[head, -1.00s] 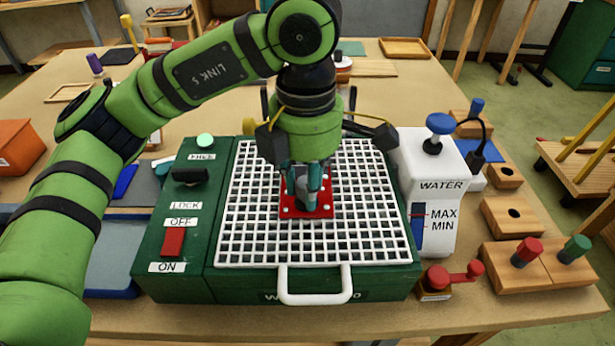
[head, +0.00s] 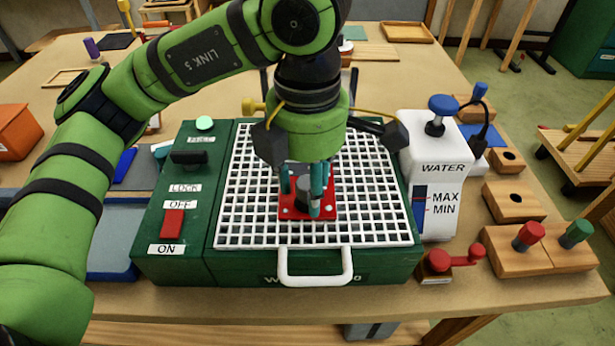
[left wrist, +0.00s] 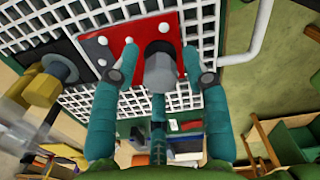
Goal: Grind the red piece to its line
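A red square plate (head: 288,213) with pale dots at its corners lies on the white grid (head: 238,200) of the green grinder, near the grid's front. A grey post (left wrist: 159,68) stands up from it. Finger contact is partly hidden. No line shows on the red plate. My right gripper is out of view.
The grinder's red switch (head: 172,222) and black lever (head: 189,157) are on its left. A white handle (head: 315,281) juts from its front. The white water tank (head: 432,170) stands at its right. Wooden blocks (head: 535,250) with coloured knobs lie farther right.

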